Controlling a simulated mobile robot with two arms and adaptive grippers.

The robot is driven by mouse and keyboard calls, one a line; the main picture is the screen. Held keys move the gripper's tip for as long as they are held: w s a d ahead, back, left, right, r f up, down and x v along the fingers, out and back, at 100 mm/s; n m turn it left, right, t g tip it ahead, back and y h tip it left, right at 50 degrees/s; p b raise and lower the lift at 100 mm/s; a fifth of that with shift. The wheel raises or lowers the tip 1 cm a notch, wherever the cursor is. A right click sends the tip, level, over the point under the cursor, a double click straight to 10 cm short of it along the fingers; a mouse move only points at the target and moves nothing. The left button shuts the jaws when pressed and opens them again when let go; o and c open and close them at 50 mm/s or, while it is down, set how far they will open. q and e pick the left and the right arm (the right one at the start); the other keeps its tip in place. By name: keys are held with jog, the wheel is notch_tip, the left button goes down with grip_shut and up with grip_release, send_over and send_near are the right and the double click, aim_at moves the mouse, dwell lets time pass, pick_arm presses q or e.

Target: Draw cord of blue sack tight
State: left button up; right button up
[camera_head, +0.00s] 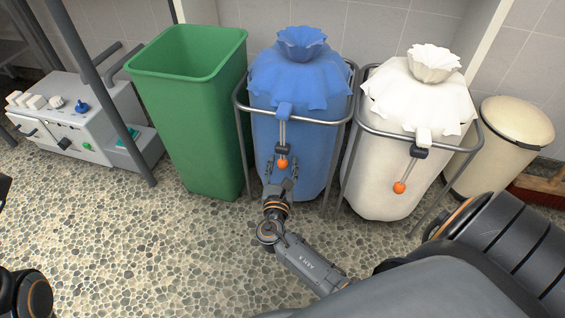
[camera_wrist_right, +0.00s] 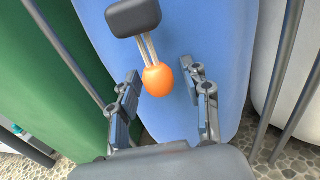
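The blue sack (camera_head: 290,135) hangs upright in a grey metal frame, its top gathered into a ruffled neck. A cord hangs down its front through a black toggle (camera_head: 282,149) and ends in an orange ball (camera_head: 282,163). In the right wrist view the black toggle (camera_wrist_right: 133,17) and the orange ball (camera_wrist_right: 158,80) are close. My right gripper (camera_head: 282,167) is open in front of the sack; in the wrist view its fingers (camera_wrist_right: 163,82) stand on either side of the ball, with visible gaps. My left gripper is not in view.
A green bin (camera_head: 190,110) stands left of the blue sack. A white sack (camera_head: 385,165) with a similar cord hangs at right, beside a cream bin (camera_head: 505,140). A white machine (camera_head: 75,115) is at far left. The pebbled floor (camera_head: 150,240) in front is clear.

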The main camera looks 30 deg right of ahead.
jog(key=shift+r, duration=0.15)
jog(key=v, duration=1.2)
jog(key=shift+w, duration=0.15)
